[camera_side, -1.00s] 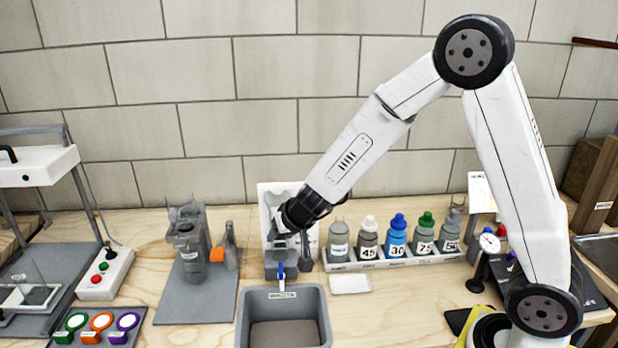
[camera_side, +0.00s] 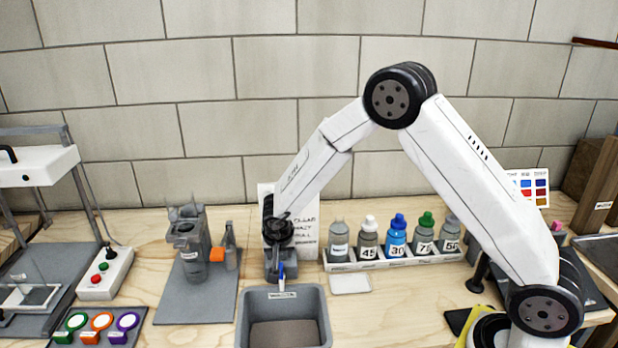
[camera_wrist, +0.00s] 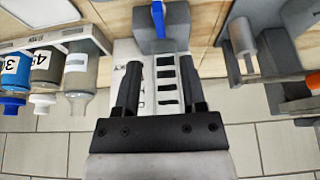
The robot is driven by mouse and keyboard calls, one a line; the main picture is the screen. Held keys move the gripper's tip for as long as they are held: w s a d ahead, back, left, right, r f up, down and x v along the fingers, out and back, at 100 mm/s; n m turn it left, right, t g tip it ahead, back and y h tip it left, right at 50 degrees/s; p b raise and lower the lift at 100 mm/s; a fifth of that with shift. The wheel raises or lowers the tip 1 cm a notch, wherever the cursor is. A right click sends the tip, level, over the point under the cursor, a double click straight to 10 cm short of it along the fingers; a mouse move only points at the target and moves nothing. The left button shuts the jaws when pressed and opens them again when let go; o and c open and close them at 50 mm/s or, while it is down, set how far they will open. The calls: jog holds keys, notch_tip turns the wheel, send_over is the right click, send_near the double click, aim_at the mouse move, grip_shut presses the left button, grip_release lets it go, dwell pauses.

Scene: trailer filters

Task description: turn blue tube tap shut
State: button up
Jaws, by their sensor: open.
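A small blue lever (camera_side: 282,271), which I take for the blue tube tap, stands on the front of a grey block above the sink. In the wrist view the blue lever (camera_wrist: 158,19) rises from the grey block (camera_wrist: 152,46), beyond my fingertips. My gripper (camera_wrist: 161,72) is open, with nothing seen between its fingers. In the side view my gripper (camera_side: 279,268) points down at the grey block, just behind the lever, and hides part of the block. I cannot tell whether the fingers touch the block.
A grey sink (camera_side: 240,322) is in front of the block. A white rack (camera_side: 400,262) of several bottles stands to the right. A grey stand with an orange part (camera_side: 217,254) is to the left. A white sign (camera_side: 308,222) stands behind my gripper.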

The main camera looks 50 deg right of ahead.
aim_at(281, 268)
jog(key=shift+f, duration=0.15)
jog(key=shift+x, duration=3.8)
grip_shut()
